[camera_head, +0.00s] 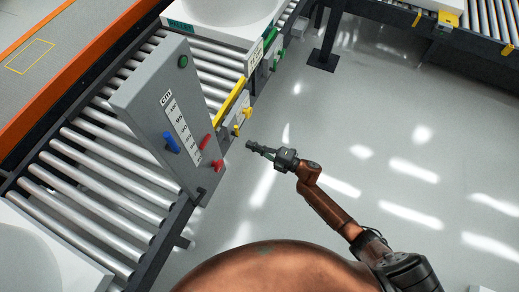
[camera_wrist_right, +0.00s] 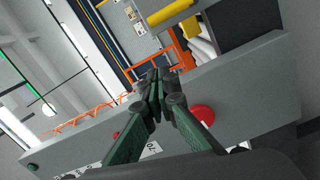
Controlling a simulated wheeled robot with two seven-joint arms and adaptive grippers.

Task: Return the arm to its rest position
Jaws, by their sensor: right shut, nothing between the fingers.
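My right arm (camera_head: 325,205) reaches in from the lower right in the head view, over the open floor. My right gripper (camera_head: 252,147) is shut and empty, to the right of the grey control panel (camera_head: 150,100) and apart from it. In the right wrist view its green fingers (camera_wrist_right: 158,82) are together in front of the panel (camera_wrist_right: 255,85). A red round button (camera_wrist_right: 202,116) shows on the panel behind the fingers. My left gripper is not in view.
The panel carries a blue lever (camera_head: 171,142), red controls (camera_head: 217,165) and a green button (camera_head: 183,61). A roller conveyor (camera_head: 85,190) runs behind it. Yellow parts (camera_head: 240,121) stick out from the conveyor's side. The floor (camera_head: 400,130) to the right is clear.

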